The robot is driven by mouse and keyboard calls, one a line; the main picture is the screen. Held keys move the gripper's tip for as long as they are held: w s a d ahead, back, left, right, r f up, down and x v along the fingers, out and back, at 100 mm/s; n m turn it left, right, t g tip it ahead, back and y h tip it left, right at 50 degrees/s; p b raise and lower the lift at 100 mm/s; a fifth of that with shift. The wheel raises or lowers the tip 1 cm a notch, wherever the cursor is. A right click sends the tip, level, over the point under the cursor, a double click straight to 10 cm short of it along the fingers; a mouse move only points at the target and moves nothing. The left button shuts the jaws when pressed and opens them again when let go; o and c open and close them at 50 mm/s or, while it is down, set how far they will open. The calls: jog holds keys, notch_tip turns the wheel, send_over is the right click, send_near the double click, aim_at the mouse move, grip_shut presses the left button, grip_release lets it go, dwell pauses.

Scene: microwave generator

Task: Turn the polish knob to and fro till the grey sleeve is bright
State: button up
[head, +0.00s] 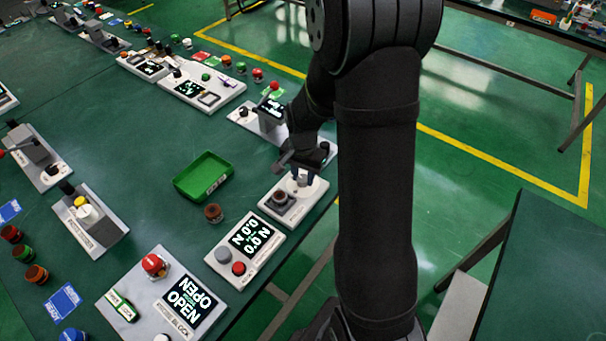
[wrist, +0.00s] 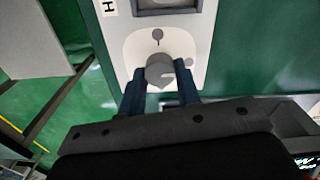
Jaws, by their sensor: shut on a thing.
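My gripper (wrist: 160,88) has its two dark blue fingers on either side of a round grey knob (wrist: 159,69) and is shut on it. The knob sits on a white panel (wrist: 200,40) with a small grey round mark beyond it. In the head view my gripper (head: 303,178) reaches down onto a white station (head: 293,211) at the table's right edge; the knob is mostly hidden there by the fingers. A dark round piece (head: 279,197) sits on that station left of my gripper. I cannot tell for sure whether it is the grey sleeve, nor how bright it is.
A green tray (head: 204,160) and a loose brown ring (head: 213,212) lie left of the station. A display box (head: 245,251) stands in front, and another station (head: 262,122) with a red-topped lever stands behind. The table edge is close on the right.

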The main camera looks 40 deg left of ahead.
aim_at(303, 178)
jog(key=n, duration=0.6)
jog(key=shift+n, duration=0.3)
jog(key=n, duration=0.6)
dwell(0.5)
jog(key=o, duration=1)
notch_tip(303, 178, up, 17)
jog(key=shift+r, duration=0.2)
